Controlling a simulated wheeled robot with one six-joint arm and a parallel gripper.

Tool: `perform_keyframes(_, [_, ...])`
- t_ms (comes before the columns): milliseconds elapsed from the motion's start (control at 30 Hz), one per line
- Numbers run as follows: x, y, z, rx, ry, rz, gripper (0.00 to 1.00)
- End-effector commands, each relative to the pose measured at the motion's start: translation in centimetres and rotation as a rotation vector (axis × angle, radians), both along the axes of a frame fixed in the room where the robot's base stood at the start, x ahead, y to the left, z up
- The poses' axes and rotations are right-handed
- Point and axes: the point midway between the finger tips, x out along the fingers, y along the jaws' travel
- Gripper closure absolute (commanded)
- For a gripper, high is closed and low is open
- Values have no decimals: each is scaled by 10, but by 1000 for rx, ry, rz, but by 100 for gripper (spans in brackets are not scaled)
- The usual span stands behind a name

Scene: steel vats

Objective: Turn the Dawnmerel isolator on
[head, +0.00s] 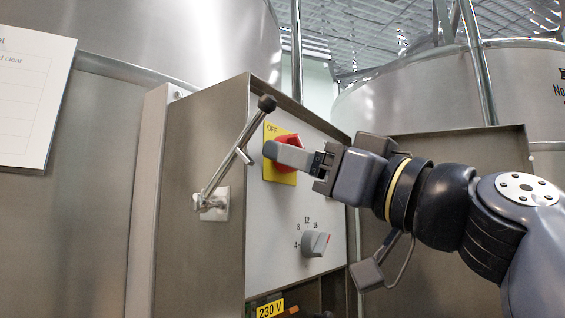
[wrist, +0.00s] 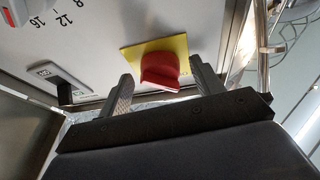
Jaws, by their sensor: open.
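The isolator's red rotary knob (head: 291,141) sits on a yellow plate (head: 272,131) on the pale front panel of a steel box. OFF is printed at the plate's upper left. No Dawnmerel name is legible. My gripper (head: 272,150) reaches in from the right; one grey finger covers part of the knob and the other finger is hidden. In the wrist view my gripper (wrist: 161,70) is open, with the red knob (wrist: 160,72) showing between its two fingers. I cannot tell whether either finger touches it.
A metal lever with a black ball (head: 266,103) stands up from the box's left side, close to the fingertip. A grey dial (head: 315,243) sits below the isolator. A black switch (wrist: 64,93) shows in the wrist view. Steel vats (head: 430,90) stand behind.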

Motion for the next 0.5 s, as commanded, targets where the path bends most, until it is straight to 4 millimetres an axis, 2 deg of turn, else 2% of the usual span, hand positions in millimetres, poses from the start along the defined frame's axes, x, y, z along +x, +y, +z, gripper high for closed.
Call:
perform_keyframes(67, [0,0,0,0,0,0,38])
perform_keyframes(500, [0,0,0,0,0,0,74])
